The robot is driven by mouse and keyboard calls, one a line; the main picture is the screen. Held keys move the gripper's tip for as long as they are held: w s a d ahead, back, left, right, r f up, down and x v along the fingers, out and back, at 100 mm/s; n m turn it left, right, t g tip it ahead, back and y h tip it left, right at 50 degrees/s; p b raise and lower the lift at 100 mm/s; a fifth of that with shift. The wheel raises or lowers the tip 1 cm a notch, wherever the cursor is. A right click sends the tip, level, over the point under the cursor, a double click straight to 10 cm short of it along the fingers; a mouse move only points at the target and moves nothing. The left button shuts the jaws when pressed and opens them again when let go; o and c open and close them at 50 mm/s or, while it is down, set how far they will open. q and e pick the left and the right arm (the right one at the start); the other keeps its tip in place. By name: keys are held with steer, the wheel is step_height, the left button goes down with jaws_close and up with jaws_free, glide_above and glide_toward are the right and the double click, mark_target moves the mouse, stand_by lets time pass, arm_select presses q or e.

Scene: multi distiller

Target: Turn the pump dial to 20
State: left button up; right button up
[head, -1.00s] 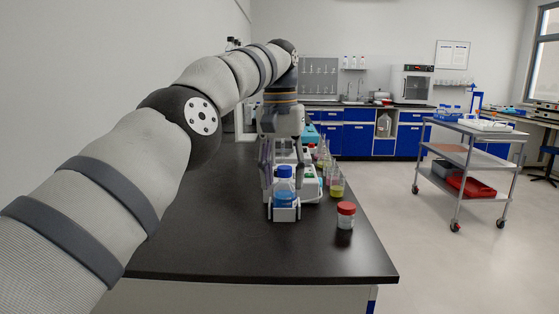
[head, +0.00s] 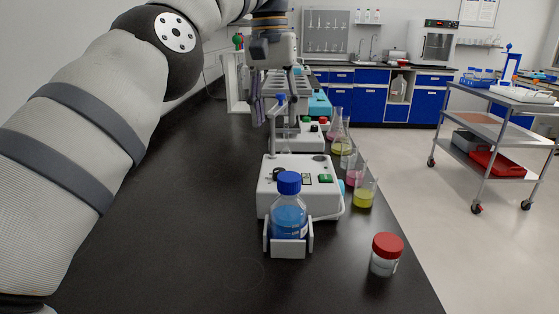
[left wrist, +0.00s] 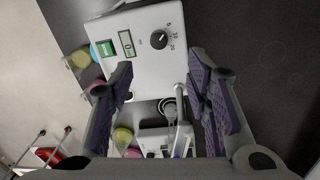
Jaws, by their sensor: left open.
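The pump is a white box (head: 268,200) on the black bench, behind the blue bottle in the head view. In the left wrist view its face (left wrist: 150,75) carries a round black dial (left wrist: 159,39) with printed numbers, a small display (left wrist: 127,43) and a green switch (left wrist: 105,48). The dial's exact setting is too small to read. My left gripper (head: 272,118) is open, pointing down above and behind the pump's front. In the left wrist view its fingers (left wrist: 161,68) are spread and empty, with the dial beyond and between the tips. My right gripper is not in view.
A blue-capped bottle (head: 289,214) in a white holder stands right in front of the pump. A red-capped jar (head: 385,254) is at front right. Several flasks with coloured liquid (head: 364,192) line the right side. More white equipment (head: 300,137) stands behind. The bench's left is clear.

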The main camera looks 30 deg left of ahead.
mark_target(279, 170)
arm_select(q)
steer(key=f, duration=0.7)
steer(key=f+p, duration=0.1)
steer(key=f, duration=0.3)
steer(key=shift+w+d+f, duration=0.15)
steer(key=shift+d+f, duration=0.05)
steer(key=shift+d, duration=0.15)
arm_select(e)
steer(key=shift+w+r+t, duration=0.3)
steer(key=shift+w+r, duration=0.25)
arm_select(q)
steer(key=shift+c, duration=0.5)
jaws_close()
